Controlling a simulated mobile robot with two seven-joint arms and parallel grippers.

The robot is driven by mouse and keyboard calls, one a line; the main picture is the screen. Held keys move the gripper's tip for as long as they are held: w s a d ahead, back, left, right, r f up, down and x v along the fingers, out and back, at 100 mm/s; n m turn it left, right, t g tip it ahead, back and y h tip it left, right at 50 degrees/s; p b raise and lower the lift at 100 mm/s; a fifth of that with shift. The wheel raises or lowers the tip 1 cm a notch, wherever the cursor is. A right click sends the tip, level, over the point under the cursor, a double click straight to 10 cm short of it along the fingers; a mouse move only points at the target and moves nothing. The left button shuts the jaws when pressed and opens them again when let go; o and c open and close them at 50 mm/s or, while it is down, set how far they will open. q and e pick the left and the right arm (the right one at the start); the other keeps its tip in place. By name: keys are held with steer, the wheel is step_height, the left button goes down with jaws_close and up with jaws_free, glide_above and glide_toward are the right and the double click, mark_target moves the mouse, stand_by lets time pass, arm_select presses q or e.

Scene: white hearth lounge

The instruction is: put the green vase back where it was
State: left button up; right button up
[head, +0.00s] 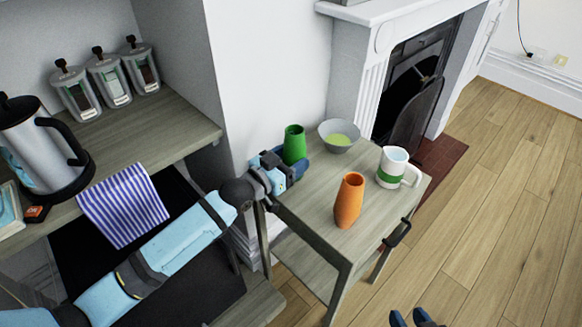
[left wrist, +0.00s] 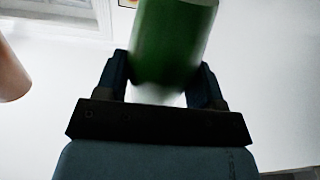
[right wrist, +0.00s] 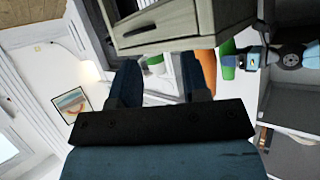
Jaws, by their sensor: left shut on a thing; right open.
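The green vase (head: 294,145) is upright at the back left of the small side table (head: 318,215). My left gripper (head: 290,166) is shut on the green vase, low on its body. The green vase also shows between the fingers in the left wrist view (left wrist: 172,42). Whether its base touches the tabletop is hidden by the gripper. My right gripper (head: 412,318) is at the bottom edge of the head view, over the floor and away from the table. It is open and empty in the right wrist view (right wrist: 160,85).
An orange vase (head: 349,200), a white mug with a green band (head: 393,168) and a grey bowl (head: 339,136) stand on the table. The fireplace (head: 405,75) is behind. A shelf (head: 165,135) at left holds jars, a coffee press and a striped cloth.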

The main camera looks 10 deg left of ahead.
arm_select(q)
steer(key=shift+f, duration=1.3)
steer(key=o, duration=1.1)
